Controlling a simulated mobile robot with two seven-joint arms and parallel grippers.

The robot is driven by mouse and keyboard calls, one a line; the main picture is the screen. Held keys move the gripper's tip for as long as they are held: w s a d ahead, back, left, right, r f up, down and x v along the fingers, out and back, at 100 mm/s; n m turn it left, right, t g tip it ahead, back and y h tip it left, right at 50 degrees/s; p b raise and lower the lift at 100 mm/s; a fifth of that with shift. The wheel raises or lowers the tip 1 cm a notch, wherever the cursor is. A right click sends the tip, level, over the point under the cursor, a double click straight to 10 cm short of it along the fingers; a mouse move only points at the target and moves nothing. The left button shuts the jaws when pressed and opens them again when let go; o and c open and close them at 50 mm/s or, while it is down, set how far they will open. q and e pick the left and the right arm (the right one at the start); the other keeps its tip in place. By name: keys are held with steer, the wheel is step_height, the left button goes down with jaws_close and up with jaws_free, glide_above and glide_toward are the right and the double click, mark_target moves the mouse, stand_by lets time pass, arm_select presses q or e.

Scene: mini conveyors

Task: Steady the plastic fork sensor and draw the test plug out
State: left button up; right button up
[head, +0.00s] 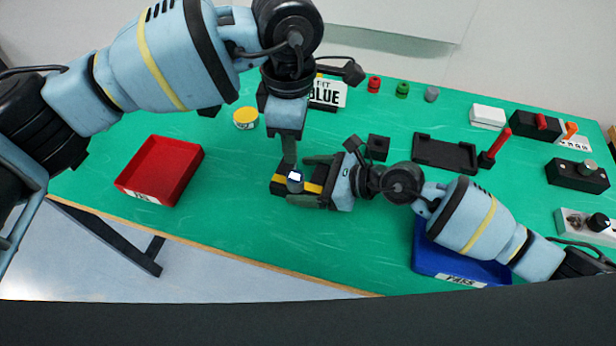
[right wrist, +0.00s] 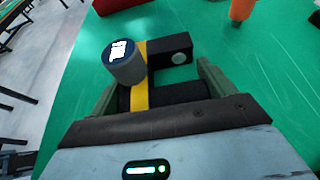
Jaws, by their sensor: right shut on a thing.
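The fork sensor (head: 280,190) is black with a yellow band and lies on the green table. It also shows in the right wrist view (right wrist: 172,92). The test plug (head: 295,183), a grey cylinder with a white-marked top, stands upright at the sensor; it shows large in the right wrist view (right wrist: 124,68). How deep it sits is hidden. My right gripper (head: 305,182) comes from the right, its fingers on both sides of the sensor's black body, shut on it. My left gripper (head: 289,162) points down just above the plug; its fingers appear edge-on, so their gap is hidden.
A red tray (head: 188,181) stands to the left and a blue PASS tray (head: 425,262) to the right, partly behind my right arm. A yellow tin (head: 246,118) and a BLUE sign (head: 328,93) stand farther back. Switch boxes line the right side. The table's front middle is clear.

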steer(key=shift+s+f, duration=0.1)
steer(key=shift+f, duration=0.2)
steer(key=o, duration=1.1)
steer(key=shift+c, duration=0.2)
steer(key=v, duration=1.2)
steer(key=shift+w+d+r, duration=0.1)
steer(key=shift+w+r, duration=0.1)
